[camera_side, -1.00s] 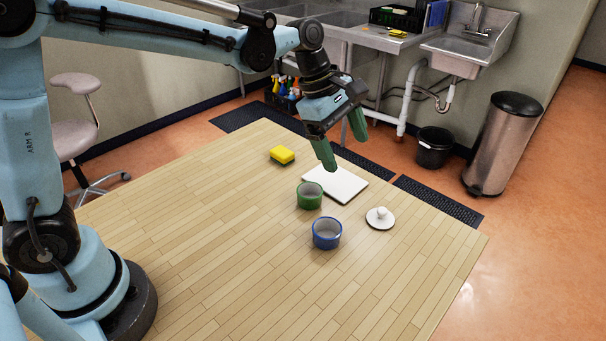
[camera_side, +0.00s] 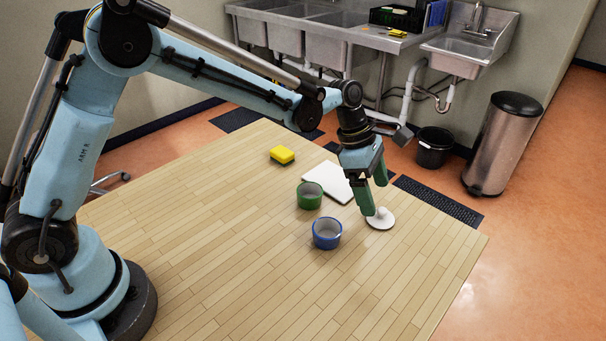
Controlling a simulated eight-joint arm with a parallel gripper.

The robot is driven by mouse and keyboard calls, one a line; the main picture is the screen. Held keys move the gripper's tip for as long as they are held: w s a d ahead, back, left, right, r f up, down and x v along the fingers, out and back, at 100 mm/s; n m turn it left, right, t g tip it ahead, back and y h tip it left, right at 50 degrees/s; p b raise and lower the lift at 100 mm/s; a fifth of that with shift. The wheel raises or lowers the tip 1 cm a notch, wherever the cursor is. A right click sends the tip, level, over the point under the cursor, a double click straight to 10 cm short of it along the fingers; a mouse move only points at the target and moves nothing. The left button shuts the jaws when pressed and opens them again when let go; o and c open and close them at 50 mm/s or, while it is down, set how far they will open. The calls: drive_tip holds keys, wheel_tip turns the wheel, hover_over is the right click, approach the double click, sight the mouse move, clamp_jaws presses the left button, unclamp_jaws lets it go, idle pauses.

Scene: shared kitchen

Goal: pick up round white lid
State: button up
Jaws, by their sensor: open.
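The round white lid (camera_side: 381,223) lies flat on the wooden table, right of the blue-rimmed cup. Its knob (camera_side: 382,211) points up and is partly hidden. My gripper (camera_side: 377,198) has green fingers pointing down and spread apart. It is open, just above the lid. The nearer fingertip overlaps the lid's left part in the picture, and the other finger is behind and to the right, higher up. I cannot tell whether a finger touches the lid.
A blue cup (camera_side: 327,234) and a green cup (camera_side: 310,195) stand left of the lid. A white board (camera_side: 328,180) lies behind, partly hidden by my gripper. A yellow sponge (camera_side: 282,154) is farther back. The front of the table (camera_side: 240,270) is clear.

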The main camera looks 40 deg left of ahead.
sight(379, 209)
drive_tip(key=shift+x, duration=2.3)
drive_tip(key=shift+s+d, duration=0.15)
drive_tip(key=shift+d, duration=0.05)
drive_tip(key=c, duration=1)
